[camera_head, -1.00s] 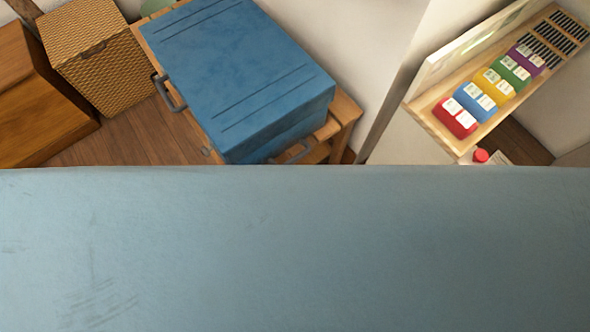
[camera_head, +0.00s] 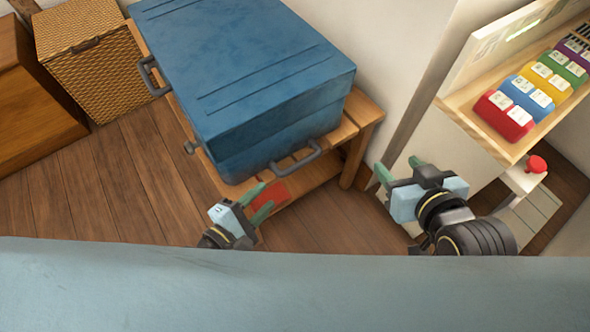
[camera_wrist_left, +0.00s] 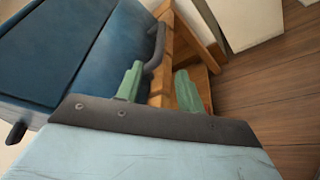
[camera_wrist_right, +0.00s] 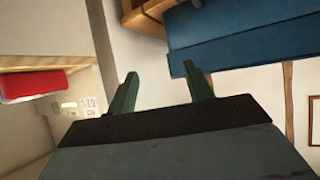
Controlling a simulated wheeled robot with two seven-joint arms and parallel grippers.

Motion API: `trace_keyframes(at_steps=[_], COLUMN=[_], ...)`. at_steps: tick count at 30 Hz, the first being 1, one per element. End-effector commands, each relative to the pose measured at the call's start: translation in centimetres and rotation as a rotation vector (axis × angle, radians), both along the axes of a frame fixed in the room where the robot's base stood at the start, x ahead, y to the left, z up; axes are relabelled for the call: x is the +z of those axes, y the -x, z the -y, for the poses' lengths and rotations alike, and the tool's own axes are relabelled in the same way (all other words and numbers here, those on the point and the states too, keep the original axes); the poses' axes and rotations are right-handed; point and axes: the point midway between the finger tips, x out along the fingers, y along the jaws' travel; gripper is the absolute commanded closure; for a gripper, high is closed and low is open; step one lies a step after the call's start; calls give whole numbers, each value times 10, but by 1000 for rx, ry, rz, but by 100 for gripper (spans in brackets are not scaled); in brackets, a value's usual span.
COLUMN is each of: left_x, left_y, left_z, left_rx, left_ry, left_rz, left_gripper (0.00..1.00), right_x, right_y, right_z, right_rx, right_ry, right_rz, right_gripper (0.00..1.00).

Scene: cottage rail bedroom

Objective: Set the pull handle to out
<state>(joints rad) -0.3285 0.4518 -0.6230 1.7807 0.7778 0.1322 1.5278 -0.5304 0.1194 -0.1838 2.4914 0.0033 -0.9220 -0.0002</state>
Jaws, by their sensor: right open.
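I cannot tell for sure which part is the pull handle. A grey bar handle (camera_head: 297,161) is on the front of the blue chest (camera_head: 250,75), and it also shows in the left wrist view (camera_wrist_left: 156,50). Another grey handle (camera_head: 150,76) is on the chest's left side. A red knob (camera_head: 537,163) sits on a pale block at the right. My left gripper (camera_head: 258,200) is open and empty, just below and left of the front handle, apart from it. My right gripper (camera_head: 399,168) is open and empty, between the chest and the red knob.
The chest stands on a wooden stand (camera_head: 362,110), with a red item (camera_head: 270,195) on its lower shelf. A shelf (camera_head: 462,105) with coloured blocks (camera_head: 503,115) is at the right. A woven box (camera_head: 92,65) and wooden cabinet (camera_head: 30,105) stand left. The wooden floor (camera_head: 120,190) at front left is clear.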

Motion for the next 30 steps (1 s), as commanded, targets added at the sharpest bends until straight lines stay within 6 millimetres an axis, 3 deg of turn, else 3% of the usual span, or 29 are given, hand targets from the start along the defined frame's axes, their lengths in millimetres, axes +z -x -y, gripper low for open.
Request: trace_keyframes(at_steps=[5,15,30], left_x=[-5,-15,-27], left_y=[-18,-55,-97], left_z=[12,38,66], left_rx=[1,2,1], left_ry=[0,-2,-6], left_rz=[2,4,1], left_gripper=[62,62,62], right_x=[18,72,143], right_y=[-12,-29,-18], right_z=[-8,-23,-33], right_rx=[12,37,61], right_ry=[-35,-130,-264], right_rz=[131,465,898], right_gripper=[48,48,48])
